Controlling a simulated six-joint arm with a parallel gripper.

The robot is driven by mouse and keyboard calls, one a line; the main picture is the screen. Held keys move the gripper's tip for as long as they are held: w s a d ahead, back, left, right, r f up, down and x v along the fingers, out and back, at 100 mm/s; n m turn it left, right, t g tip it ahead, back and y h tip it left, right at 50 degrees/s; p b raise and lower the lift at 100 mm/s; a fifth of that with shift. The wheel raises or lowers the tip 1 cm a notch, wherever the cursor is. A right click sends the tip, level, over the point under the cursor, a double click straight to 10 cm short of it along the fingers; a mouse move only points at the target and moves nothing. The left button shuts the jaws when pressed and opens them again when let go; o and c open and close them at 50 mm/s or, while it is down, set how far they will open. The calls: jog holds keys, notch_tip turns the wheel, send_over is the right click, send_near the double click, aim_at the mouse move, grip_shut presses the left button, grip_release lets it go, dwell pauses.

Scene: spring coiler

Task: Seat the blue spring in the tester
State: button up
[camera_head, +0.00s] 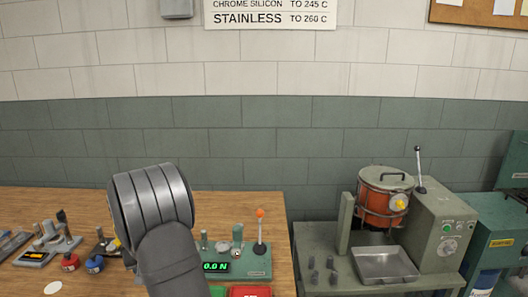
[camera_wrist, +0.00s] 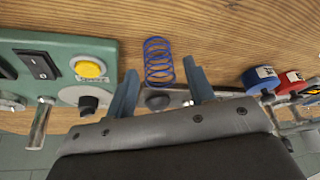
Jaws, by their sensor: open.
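The blue spring (camera_wrist: 158,50) lies on the wooden bench in the wrist view, just ahead of and between my fingertips. My gripper (camera_wrist: 160,68) is open, with a blue-grey finger on either side of the spring's near end. I cannot tell whether either finger touches it. In the head view my arm hides the spring and gripper. The tester (camera_head: 250,262) is a green unit with a 0.0 N display and an orange-knobbed lever, right of my arm. A green unit (camera_wrist: 105,50) with a black switch and yellow button, apparently the tester, is left in the wrist view.
A blue spool (camera_wrist: 260,78) and a red spool (camera_wrist: 291,82) stand right of my gripper in the wrist view. A red tray (camera_head: 250,291) is at the bench's front edge. A side table (camera_head: 318,240) holds an orange pot (camera_head: 374,205) and a metal tray (camera_head: 384,264).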

jog(key=shift+c, duration=0.2)
jog(key=c, duration=0.7)
jog(key=shift+o, duration=0.2)
jog(key=shift+r, duration=0.1)
jog(key=shift+r, duration=0.5)
jog(key=shift+r, duration=0.15)
jog(key=shift+r, duration=1.15)
